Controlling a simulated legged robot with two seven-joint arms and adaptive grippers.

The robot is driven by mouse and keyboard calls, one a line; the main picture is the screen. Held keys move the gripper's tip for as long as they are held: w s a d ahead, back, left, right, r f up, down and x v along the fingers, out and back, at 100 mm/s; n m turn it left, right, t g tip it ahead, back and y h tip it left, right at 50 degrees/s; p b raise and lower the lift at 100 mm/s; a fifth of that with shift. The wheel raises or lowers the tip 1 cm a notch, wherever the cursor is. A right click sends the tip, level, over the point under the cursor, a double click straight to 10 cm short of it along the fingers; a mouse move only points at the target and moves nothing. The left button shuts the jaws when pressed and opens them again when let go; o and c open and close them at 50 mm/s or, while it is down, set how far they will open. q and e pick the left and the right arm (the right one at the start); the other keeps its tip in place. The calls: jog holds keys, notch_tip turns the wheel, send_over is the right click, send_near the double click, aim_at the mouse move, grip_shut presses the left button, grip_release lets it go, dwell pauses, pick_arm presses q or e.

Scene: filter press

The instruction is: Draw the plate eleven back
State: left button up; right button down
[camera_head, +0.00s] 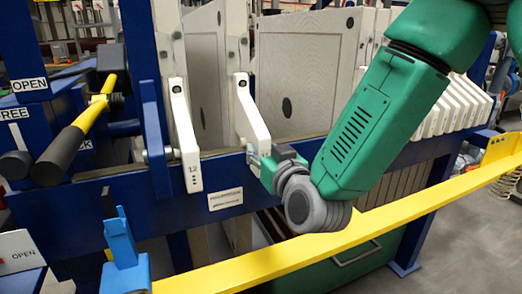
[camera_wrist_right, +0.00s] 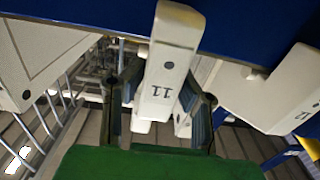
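Plate eleven (camera_head: 305,70) is a pale filter plate hanging in the blue press frame, with a white handle (camera_head: 250,115) at its near side. The handle, marked 11, shows in the right wrist view (camera_wrist_right: 165,65). My right gripper (camera_head: 270,165) is at the handle's lower end; in the wrist view its two dark fingers (camera_wrist_right: 163,95) lean in against both sides of the handle, shut on it. To the left is the handle marked 12 (camera_head: 186,135), also in the wrist view (camera_wrist_right: 285,100). My left gripper is not in view.
A yellow rail (camera_head: 330,245) runs along the front, below my right wrist. Several more plate handles (camera_head: 455,105) stand packed at the right. A black-and-yellow lever (camera_head: 75,135) and blue boxes marked OPEN and FREE are at the left. A blue bracket (camera_head: 120,245) stands at lower left.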

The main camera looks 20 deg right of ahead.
jog(key=a, duration=0.4)
jog(key=a+p, duration=0.1)
jog(key=a, duration=0.1)
jog(key=shift+s+f, duration=0.1)
jog(key=shift+s, duration=0.25)
jog(key=shift+a, duration=1.45)
jog(key=c, duration=1.5)
grip_release()
jog(key=shift+d, duration=0.3)
jog(key=shift+o, duration=1.4)
jog(key=shift+d, duration=0.95)
jog(key=shift+a, duration=0.6)
jog(key=shift+s+a, duration=0.1)
jog(key=shift+s, duration=0.15)
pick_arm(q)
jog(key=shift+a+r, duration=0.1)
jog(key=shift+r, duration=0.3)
pick_arm(e)
jog(key=s+d, duration=0.1)
jog(key=s, duration=1)
jog(key=shift+s, duration=0.2)
jog(key=shift+d, duration=0.15)
